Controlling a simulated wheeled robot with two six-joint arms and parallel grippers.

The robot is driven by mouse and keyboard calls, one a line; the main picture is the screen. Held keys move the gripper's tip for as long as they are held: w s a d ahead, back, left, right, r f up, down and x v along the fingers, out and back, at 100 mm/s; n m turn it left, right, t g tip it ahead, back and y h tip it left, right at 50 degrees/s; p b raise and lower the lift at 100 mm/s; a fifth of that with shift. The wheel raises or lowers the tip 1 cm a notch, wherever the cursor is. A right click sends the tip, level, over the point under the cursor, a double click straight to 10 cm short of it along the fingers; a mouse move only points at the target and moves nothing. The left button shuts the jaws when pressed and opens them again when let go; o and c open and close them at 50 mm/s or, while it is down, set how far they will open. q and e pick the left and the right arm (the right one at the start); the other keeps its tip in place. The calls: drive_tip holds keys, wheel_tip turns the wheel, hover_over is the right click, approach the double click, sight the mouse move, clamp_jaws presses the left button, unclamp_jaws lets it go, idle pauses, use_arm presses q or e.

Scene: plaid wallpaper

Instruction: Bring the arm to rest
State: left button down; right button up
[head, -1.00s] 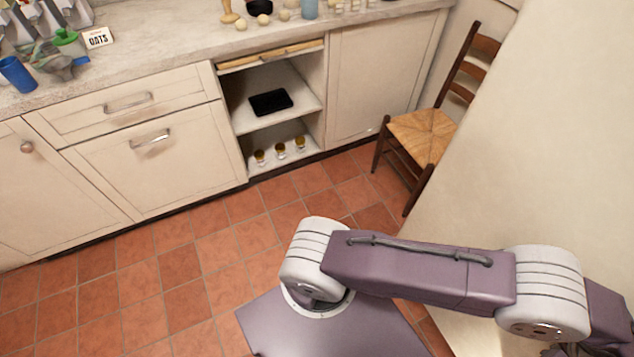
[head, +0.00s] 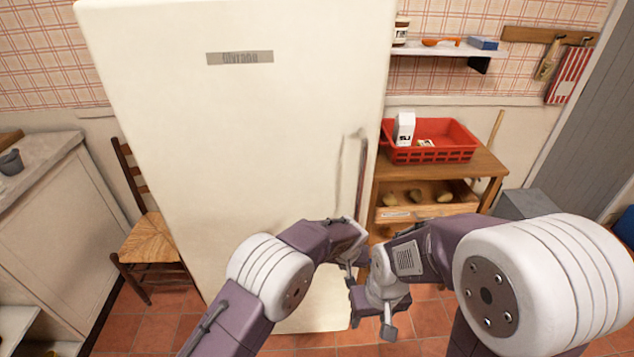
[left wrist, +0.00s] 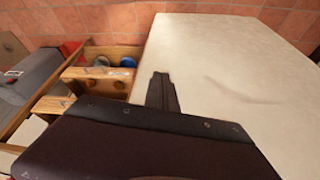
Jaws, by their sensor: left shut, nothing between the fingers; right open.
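My left arm comes in from the left in the head view and bends in front of the fridge. Its gripper (head: 350,264) is small there, partly crowded by my right arm. In the left wrist view the left gripper's fingers (left wrist: 162,92) are together and empty, seen against the pale fridge. My right arm comes in from the right and folds across. Its gripper (head: 371,318) points down, open and empty, just below the left gripper. The two wrists look close together; I cannot tell whether they touch.
A cream fridge (head: 230,150) with a vertical handle (head: 362,175) stands ahead. Right of it is a wooden cart (head: 480,165) with a red basket (head: 455,148). A wooden chair (head: 150,240) and a counter (head: 45,150) are at the left. Tiled floor (head: 130,330) shows between them.

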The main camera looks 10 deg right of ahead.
sight(300, 220)
use_arm(q)
drive_tip(key=w+a+r+n+p, duration=0.1)
drive_tip(key=w+a+r, duration=0.1)
drive_tip(key=a+r, duration=0.1)
drive_tip(key=w+a+r+n+t+p, duration=0.1)
drive_tip(key=w+a+r, duration=0.2)
drive_tip(key=a+r, duration=0.1)
drive_tip(key=w+a+r+n+p, duration=0.1)
drive_tip(key=w+a+r, duration=0.1)
drive_tip(key=a+r, duration=0.2)
drive_tip(key=shift+w+a+r, duration=0.15)
drive_tip(key=shift+w+r, duration=0.25)
drive_tip(key=shift+r, duration=0.15)
drive_tip(key=s+a+r+n+y+p, duration=0.15)
drive_tip(key=s+a+r, duration=0.25)
drive_tip(key=a, duration=0.6)
drive_tip(key=s+a+r+n+p, duration=0.2)
drive_tip(key=s+a+r, duration=0.15)
drive_tip(key=a, duration=0.65)
drive_tip(key=s+a+f+m+g, duration=0.1)
drive_tip(key=s+a+f+g, duration=0.1)
drive_tip(key=s, duration=0.7)
drive_tip(key=s+a+f+m+g, duration=0.1)
drive_tip(key=s+f, duration=0.3)
drive_tip(key=s, duration=0.6)
drive_tip(key=shift+s+a+g, duration=0.25)
drive_tip(key=shift+a+g, duration=0.1)
drive_tip(key=shift+g, duration=0.05)
